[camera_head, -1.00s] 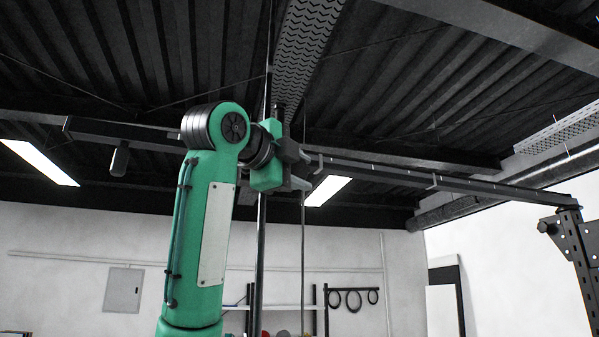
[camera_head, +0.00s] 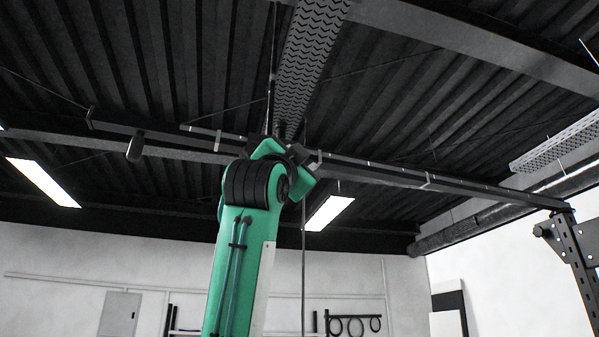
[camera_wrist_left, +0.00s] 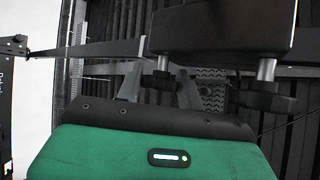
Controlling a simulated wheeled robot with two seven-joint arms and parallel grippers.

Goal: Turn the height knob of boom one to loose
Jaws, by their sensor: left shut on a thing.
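My left arm is raised, and its green gripper (camera_head: 300,165) is up at the boom, a long dark bar (camera_head: 390,173) under the ceiling. The fingers are mostly hidden there by my own wrist. In the left wrist view, a dark block (camera_wrist_left: 220,25) hangs above the gripper, with two metal posts ending in black knobs. My left gripper (camera_wrist_left: 160,88) is shut on the left black knob (camera_wrist_left: 163,78), a finger on either side of it. The other knob (camera_wrist_left: 265,97) stands free to the right. Any loose or tight marking cannot be read. My right gripper is not in view.
A thin vertical cable or rod (camera_head: 303,260) hangs below the boom. A perforated black post (camera_head: 575,245) stands at the far right, by the boom's end. A small dark cylinder (camera_head: 135,146) hangs from the bar at left. The air right of my arm is clear.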

